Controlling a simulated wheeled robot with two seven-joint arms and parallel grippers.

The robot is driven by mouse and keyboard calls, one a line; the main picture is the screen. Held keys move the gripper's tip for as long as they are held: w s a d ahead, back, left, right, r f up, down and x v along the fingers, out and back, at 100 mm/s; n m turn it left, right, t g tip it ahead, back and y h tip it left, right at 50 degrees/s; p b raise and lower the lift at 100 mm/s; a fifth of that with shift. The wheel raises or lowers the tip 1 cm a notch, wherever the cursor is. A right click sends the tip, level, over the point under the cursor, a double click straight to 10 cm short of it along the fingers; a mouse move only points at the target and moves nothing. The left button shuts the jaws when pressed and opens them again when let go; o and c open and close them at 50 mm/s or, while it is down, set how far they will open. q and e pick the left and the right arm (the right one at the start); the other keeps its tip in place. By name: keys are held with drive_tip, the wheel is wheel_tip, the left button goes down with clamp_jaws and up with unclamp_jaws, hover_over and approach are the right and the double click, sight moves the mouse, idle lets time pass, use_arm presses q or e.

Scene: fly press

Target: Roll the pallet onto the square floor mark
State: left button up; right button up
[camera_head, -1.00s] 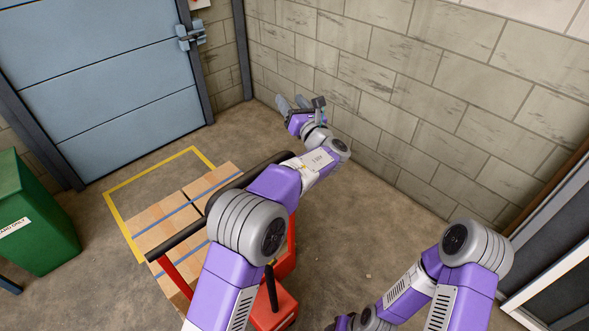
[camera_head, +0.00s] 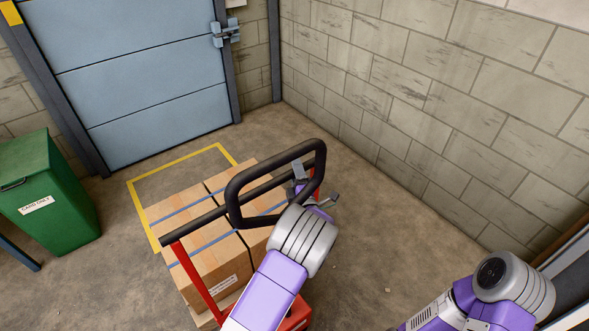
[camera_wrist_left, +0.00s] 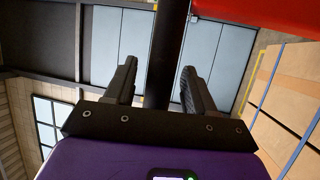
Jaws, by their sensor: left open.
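Cardboard boxes with blue straps (camera_head: 215,262) are stacked on a wooden pallet (camera_head: 206,318) at a red pallet truck (camera_head: 195,280). The truck has a black crossbar and a black loop handle (camera_head: 236,190). The square floor mark (camera_head: 138,207) is a yellow outline behind the load. The boxes hide its near side, so I cannot tell how far the pallet overlaps it. My left gripper (camera_head: 313,186) is at the right end of the handle. In the left wrist view, its open fingers (camera_wrist_left: 158,67) stand either side of a black bar (camera_wrist_left: 166,45). My right gripper is out of view.
A green bin (camera_head: 50,195) stands at the left. A blue shutter door (camera_head: 140,80) is behind the mark. A block wall (camera_head: 420,120) runs along the right. Bare floor (camera_head: 370,240) lies between the truck and that wall.

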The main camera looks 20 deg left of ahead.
use_arm(q)
drive_tip(key=shift+x, duration=1.05)
drive_tip(key=shift+r, duration=0.1)
drive_tip(key=shift+c, duration=0.3)
clamp_jaws()
